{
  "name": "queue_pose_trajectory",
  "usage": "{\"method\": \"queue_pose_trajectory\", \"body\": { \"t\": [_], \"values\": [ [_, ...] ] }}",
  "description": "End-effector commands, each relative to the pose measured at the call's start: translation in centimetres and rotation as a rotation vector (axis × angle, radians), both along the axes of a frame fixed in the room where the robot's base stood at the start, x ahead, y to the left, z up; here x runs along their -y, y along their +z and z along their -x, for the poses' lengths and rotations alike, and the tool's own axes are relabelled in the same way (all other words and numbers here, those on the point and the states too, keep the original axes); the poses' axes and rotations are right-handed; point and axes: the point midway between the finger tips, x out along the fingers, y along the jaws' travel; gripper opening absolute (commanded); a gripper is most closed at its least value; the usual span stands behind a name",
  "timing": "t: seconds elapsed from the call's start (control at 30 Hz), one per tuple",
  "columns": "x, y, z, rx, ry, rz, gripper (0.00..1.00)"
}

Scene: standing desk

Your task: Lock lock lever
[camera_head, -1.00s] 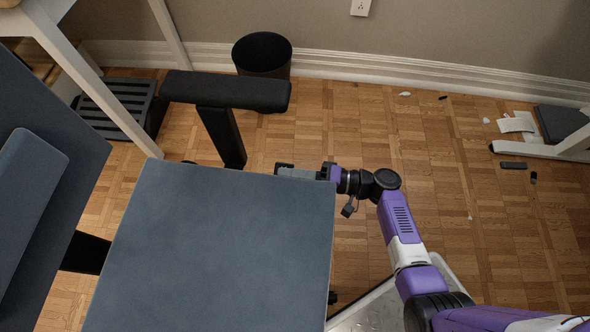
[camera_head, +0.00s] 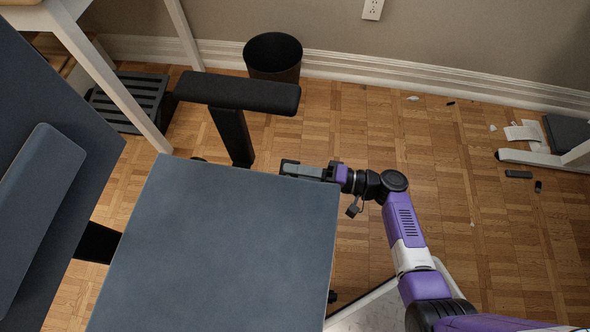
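A blue-grey office chair seat (camera_head: 225,255) fills the lower middle of the head view, with its backrest (camera_head: 45,150) at left and a black armrest (camera_head: 238,94) beyond its far edge. My gripper (camera_head: 290,168) is at the end of my purple arm, just beyond the seat's far right corner, pointing left. Its grey and dark finger end is partly hidden by the seat edge. I cannot tell whether the fingers are apart or hold anything. No lock lever can be made out; the chair's underside is hidden by the seat.
A black bin (camera_head: 273,57) stands by the wall behind the armrest. A white desk leg (camera_head: 108,80) and a dark slatted footrest (camera_head: 130,102) are at upper left. A white-legged piece (camera_head: 545,158) and paper scraps (camera_head: 522,132) lie at right. The wooden floor between is mostly clear.

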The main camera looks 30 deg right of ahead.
Motion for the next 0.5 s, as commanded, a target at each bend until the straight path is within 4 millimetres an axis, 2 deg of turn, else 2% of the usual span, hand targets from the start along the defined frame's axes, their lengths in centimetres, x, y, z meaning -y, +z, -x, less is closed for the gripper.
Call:
{"method": "queue_pose_trajectory", "body": {
  "t": [0.17,0.5],
  "values": [
    [1.3,0.1,0.9,-0.001,-0.004,0.000,0.33],
    [5.4,0.1,4.1,-0.001,-0.002,0.000,0.33]
  ]
}}
